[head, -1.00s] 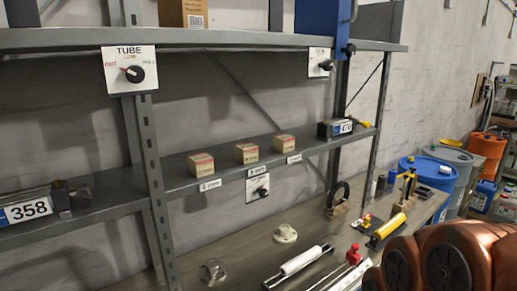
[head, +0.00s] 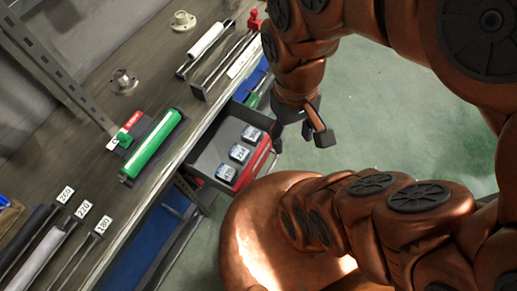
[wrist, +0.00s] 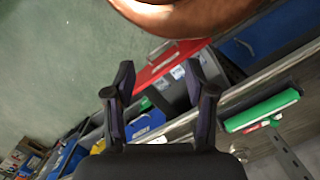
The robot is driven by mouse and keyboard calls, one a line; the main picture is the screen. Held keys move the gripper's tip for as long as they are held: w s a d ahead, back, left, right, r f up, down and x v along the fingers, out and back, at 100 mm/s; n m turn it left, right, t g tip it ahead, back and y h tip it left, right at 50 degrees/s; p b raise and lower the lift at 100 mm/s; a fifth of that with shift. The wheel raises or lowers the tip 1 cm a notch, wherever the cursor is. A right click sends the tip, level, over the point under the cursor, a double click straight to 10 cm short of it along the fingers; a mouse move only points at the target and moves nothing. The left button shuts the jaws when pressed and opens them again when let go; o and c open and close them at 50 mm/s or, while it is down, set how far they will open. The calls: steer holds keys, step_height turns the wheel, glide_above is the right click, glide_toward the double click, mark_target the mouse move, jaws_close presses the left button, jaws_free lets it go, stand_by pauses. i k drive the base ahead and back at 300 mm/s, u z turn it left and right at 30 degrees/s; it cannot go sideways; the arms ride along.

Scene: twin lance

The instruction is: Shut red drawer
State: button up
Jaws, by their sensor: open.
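The red drawer stands pulled out from under the workbench, its red front (head: 254,168) facing the open floor. Its grey inside holds several small labelled boxes (head: 239,152). In the wrist view the red front (wrist: 172,63) with its light handle lies just beyond and between my fingertips. My gripper (wrist: 158,75) is open and empty, and I see no clear contact with the drawer. In the head view my gripper (head: 318,128) is over the floor, to the right of the drawer, partly hidden by my own arm.
The workbench (head: 150,95) runs diagonally along the left, bearing a green roller (head: 152,145), a white roller (head: 205,40) and metal flanges. A blue drawer front (head: 160,240) is under the bench. Green floor (head: 385,120) lies open beyond the drawer.

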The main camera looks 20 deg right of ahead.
mark_target(211, 150)
steer(key=z, duration=1.25)
steer(key=k, duration=1.1)
steer(key=u, duration=1.4)
